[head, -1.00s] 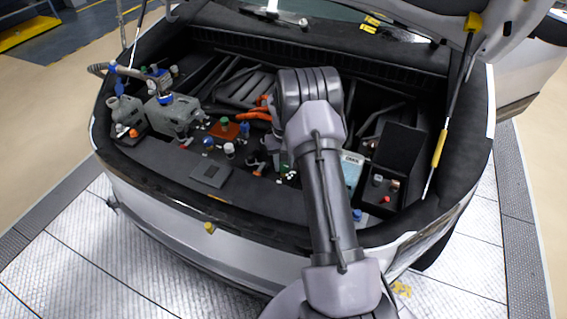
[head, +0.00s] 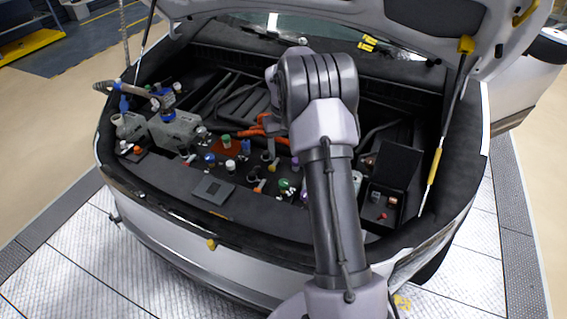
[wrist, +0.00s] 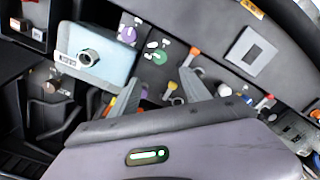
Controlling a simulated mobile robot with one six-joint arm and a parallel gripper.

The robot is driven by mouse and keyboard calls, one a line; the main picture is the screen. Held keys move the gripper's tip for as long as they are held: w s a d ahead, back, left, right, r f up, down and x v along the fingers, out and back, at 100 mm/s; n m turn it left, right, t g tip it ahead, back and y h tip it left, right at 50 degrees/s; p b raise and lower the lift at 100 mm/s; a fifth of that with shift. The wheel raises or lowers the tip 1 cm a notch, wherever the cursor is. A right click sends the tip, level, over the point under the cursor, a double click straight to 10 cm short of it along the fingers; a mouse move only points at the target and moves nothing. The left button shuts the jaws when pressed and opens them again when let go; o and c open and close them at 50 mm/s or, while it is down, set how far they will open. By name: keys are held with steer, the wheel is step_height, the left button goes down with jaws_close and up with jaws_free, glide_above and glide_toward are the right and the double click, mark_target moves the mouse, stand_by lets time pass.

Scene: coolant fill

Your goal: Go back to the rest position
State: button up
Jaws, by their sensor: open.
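My gripper (wrist: 160,88) shows in the wrist view with its two grey fingers apart and nothing between them. It is above the dark deck of small coloured caps. In the head view my arm stands over the open car bay and mostly hides the gripper. A pale blue tank (wrist: 98,55) with a bare silver neck is left of the fingers in the wrist view. My arm hides it in the head view. A purple cap (wrist: 127,34) and a green cap (wrist: 160,56) sit on the deck beside the tank.
A grey tank (head: 175,131) with a blue-collared hose fitting (head: 163,98) stands at the bay's left. A black open box (head: 392,178) holds small parts at the right. The raised lid (head: 420,15) and its strut (head: 437,150) border the bay. Orange cables (head: 268,128) lie mid-bay.

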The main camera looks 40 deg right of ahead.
step_height(320, 180, up, 2)
steer(key=shift+r, duration=0.25)
steer(key=s+a+r+t+b, duration=0.1)
steer(key=s+a+r+b, duration=0.1)
steer(key=s+a+r, duration=0.35)
steer(key=s+a+r+t+b, duration=0.1)
steer(key=s+a+r+b, duration=0.15)
steer(key=a, duration=0.55)
steer(key=s+a+r+t+b, duration=0.1)
steer(key=s+a+r+b, duration=0.15)
steer(key=a+r, duration=0.3)
steer(key=s+a+f+t+y+b, duration=0.1)
steer(key=s+a+f, duration=0.1)
steer(key=s+a, duration=0.3)
steer(key=s+a+f+t+y+b, duration=0.1)
steer(key=s+a, duration=0.4)
steer(key=s, duration=0.7)
step_height(320, 180, down, 2)
steer(key=shift+a+f+m+t+b, duration=0.1)
steer(key=shift+a+m+t+b, duration=0.25)
steer(key=shift+b, duration=0.35)
